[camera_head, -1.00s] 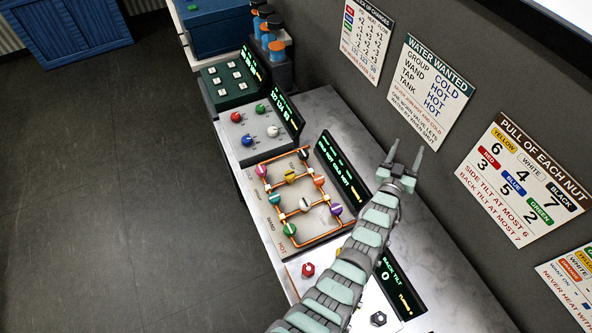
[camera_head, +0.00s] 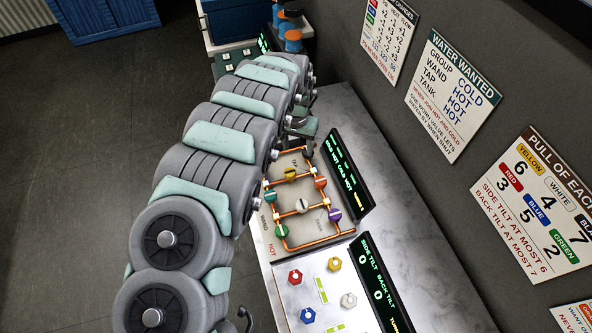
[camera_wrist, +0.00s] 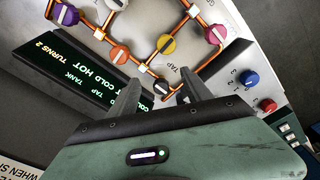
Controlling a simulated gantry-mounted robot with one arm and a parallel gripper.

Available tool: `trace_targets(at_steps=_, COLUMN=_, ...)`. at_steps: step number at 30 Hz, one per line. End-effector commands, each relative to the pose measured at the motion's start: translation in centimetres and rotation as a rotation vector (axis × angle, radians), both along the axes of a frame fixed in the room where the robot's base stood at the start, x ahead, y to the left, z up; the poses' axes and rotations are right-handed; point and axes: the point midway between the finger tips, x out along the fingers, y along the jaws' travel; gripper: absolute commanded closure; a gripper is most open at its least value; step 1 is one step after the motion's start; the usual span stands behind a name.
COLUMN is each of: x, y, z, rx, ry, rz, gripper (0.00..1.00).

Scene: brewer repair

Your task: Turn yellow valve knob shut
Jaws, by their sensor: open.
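The yellow valve knob (camera_head: 290,174) sits at the upper part of the pipe panel, with a pale bar across its top. It also shows in the wrist view (camera_wrist: 166,43), beyond my fingertips and clear of them. My gripper (camera_wrist: 161,76) is open and empty, its two fingers reaching toward the panel's top edge. In the head view, my arm hides most of the gripper.
Close to the yellow knob are an orange knob (camera_head: 320,182) and a pink knob (camera_wrist: 213,34). White (camera_head: 303,206), purple (camera_head: 334,214) and green (camera_head: 282,230) knobs sit lower. A dark display (camera_head: 345,172) stands along the panel's right side. Red and blue knobs (camera_wrist: 251,79) lie beyond.

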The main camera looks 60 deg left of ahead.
Motion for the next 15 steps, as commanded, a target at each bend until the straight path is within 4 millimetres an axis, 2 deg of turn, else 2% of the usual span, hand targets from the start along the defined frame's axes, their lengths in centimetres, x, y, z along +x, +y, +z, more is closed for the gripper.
trace_targets(at_steps=1, x=-1.6, y=0.0, z=-0.3, rx=-0.016, ry=0.026, rz=0.012, gripper=0.43)
trace_targets(at_steps=5, x=-3.5, y=-0.2, z=-0.1, rx=-0.042, ry=0.062, rz=0.026, gripper=0.43)
trace_targets(at_steps=8, x=-3.7, y=-0.3, z=-0.6, rx=-0.046, ry=0.067, rz=0.026, gripper=0.43)
trace_targets(at_steps=15, x=-3.5, y=-0.5, z=-3.6, rx=-0.048, ry=0.063, rz=0.025, gripper=0.43)
